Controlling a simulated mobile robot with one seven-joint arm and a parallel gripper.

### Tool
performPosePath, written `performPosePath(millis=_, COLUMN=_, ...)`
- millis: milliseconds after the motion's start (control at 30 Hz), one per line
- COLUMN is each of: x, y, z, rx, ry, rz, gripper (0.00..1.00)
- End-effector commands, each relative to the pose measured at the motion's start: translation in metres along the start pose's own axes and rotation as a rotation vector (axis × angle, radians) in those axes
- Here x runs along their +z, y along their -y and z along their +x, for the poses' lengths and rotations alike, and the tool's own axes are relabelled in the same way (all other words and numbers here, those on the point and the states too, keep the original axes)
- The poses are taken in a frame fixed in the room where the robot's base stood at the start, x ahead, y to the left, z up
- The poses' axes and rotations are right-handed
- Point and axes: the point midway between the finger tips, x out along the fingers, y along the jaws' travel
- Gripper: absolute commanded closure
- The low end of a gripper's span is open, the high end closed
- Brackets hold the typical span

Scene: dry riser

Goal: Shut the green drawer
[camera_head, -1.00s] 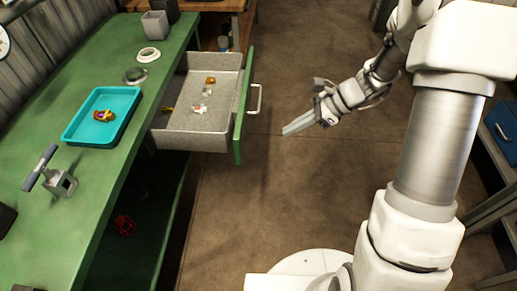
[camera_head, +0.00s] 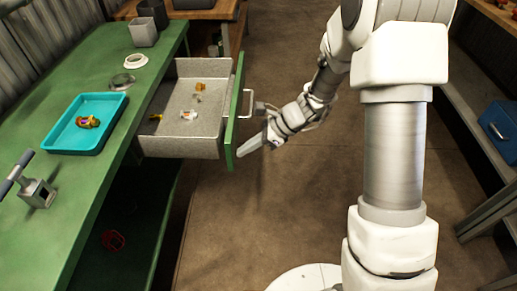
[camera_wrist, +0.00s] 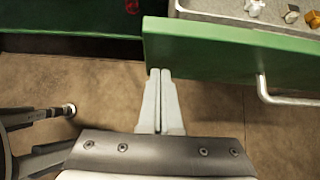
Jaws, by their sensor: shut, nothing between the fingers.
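The green drawer (camera_head: 233,110) is pulled far out from the green workbench. Its grey tray holds a few small items, and its green front carries a metal handle (camera_head: 249,103). My gripper (camera_head: 240,154) is shut and empty, with its fingertips close to the outer face of the drawer front, near its lower corner in the head view. In the wrist view the closed fingertips (camera_wrist: 160,72) overlap the lower edge of the green front (camera_wrist: 210,50), left of the handle (camera_wrist: 285,98). I cannot tell whether they touch it.
The workbench (camera_head: 60,190) holds a teal tray (camera_head: 95,150) with a small colourful item, a vise-like tool (camera_head: 35,190) and a grey cup (camera_head: 143,32). A red item (camera_head: 112,240) lies on the dark lower shelf. A blue box (camera_head: 497,127) stands at right. The floor beside the drawer is clear.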

Motion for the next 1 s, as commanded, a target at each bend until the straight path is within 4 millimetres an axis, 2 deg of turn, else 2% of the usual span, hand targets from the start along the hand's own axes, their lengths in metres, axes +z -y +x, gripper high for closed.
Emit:
performPosePath(millis=467, x=0.004, y=0.000, z=0.003, rx=-0.001, ry=0.000, rz=0.001, gripper=1.00)
performPosePath(millis=633, x=0.011, y=0.000, z=0.010, rx=0.000, ry=0.000, rz=0.000, gripper=1.00)
performPosePath(millis=767, x=0.025, y=0.000, z=0.023, rx=0.002, ry=0.001, rz=-0.004, gripper=1.00)
performPosePath(millis=1000, x=0.067, y=-0.001, z=0.064, rx=0.003, ry=0.002, rz=-0.003, gripper=1.00)
